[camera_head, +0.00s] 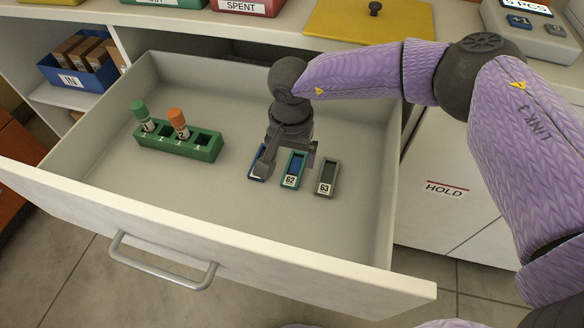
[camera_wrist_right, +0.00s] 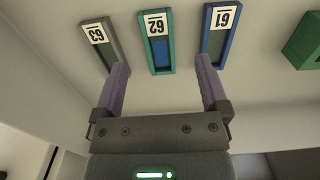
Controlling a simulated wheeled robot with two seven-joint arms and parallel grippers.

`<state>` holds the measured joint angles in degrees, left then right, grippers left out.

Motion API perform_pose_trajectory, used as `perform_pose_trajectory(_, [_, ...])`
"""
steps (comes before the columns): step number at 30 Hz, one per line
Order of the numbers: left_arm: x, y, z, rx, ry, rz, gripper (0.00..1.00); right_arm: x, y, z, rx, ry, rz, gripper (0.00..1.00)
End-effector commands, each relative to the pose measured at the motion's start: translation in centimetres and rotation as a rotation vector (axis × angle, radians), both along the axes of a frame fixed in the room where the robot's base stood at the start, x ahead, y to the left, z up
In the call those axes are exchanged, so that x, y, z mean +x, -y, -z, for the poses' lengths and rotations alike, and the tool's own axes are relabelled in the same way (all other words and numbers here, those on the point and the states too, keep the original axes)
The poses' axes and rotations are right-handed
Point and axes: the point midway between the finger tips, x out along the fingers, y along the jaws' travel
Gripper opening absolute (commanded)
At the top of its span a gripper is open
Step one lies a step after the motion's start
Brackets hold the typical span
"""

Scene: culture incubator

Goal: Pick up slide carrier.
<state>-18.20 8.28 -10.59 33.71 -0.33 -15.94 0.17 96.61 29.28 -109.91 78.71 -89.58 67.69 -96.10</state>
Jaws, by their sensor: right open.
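Three slide carriers lie in a row in the open drawer. The teal carrier labelled 62 (camera_head: 293,170) is in the middle, the grey carrier labelled 63 (camera_head: 327,177) is to its right, and a blue carrier (camera_head: 256,163) is to its left, partly hidden by my gripper. My right gripper (camera_head: 286,162) is open and empty above the row. In the right wrist view its fingers (camera_wrist_right: 161,68) point toward the row, spread either side of the teal carrier (camera_wrist_right: 157,48); the grey carrier (camera_wrist_right: 98,45) and the blue carrier labelled 61 (camera_wrist_right: 218,40) lie outside. My left gripper is out of view.
A green rack (camera_head: 178,143) with a green-capped and an orange-capped vial stands left in the drawer (camera_head: 215,245). The drawer walls surround the carriers. A yellow board (camera_head: 365,22) lies on the counter behind. Drawer floor between rack and carriers is clear.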

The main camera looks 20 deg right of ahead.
Motion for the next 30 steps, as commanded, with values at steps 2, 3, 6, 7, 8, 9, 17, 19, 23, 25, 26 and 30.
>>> perform_pose_trajectory(2, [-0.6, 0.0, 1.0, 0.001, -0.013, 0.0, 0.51, 0.1, 0.2, 1.7, -0.001, -0.004, 0.001, 0.94])
perform_pose_trajectory(3, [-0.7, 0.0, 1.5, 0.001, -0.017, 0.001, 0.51, 0.2, 0.3, 2.4, 0.0, -0.004, 0.002, 0.94])
perform_pose_trajectory(6, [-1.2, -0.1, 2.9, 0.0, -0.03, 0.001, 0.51, 0.4, 0.6, 4.7, -0.001, -0.006, 0.002, 0.94])
perform_pose_trajectory(7, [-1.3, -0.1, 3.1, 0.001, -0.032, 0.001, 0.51, 0.4, 0.5, 5.2, 0.0, -0.006, 0.002, 0.94])
perform_pose_trajectory(8, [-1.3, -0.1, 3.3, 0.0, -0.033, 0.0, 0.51, 0.4, 0.5, 5.5, 0.001, -0.004, 0.002, 0.94])
perform_pose_trajectory(9, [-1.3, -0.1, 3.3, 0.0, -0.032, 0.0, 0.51, 0.4, 0.6, 5.7, 0.001, -0.003, 0.003, 0.94])
perform_pose_trajectory(17, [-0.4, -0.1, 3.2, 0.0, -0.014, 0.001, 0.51, 0.4, 0.5, 5.2, 0.002, 0.0, 0.003, 0.75])
perform_pose_trajectory(19, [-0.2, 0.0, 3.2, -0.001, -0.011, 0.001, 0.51, 0.4, 0.5, 5.2, 0.002, 0.0, 0.003, 0.6])
perform_pose_trajectory(23, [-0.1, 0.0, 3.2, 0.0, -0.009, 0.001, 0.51, 0.4, 0.5, 5.2, 0.002, 0.0, 0.003, 0.33])
perform_pose_trajectory(25, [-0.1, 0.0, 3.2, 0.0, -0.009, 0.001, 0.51, 0.4, 0.5, 5.2, 0.002, 0.0, 0.003, 0.18])
perform_pose_trajectory(26, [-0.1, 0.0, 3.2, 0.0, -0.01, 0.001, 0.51, 0.4, 0.5, 5.2, 0.002, 0.0, 0.003, 0.12])
perform_pose_trajectory(30, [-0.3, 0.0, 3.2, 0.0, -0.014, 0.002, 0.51, 0.4, 0.5, 5.2, 0.002, 0.0, 0.003, 0.0])
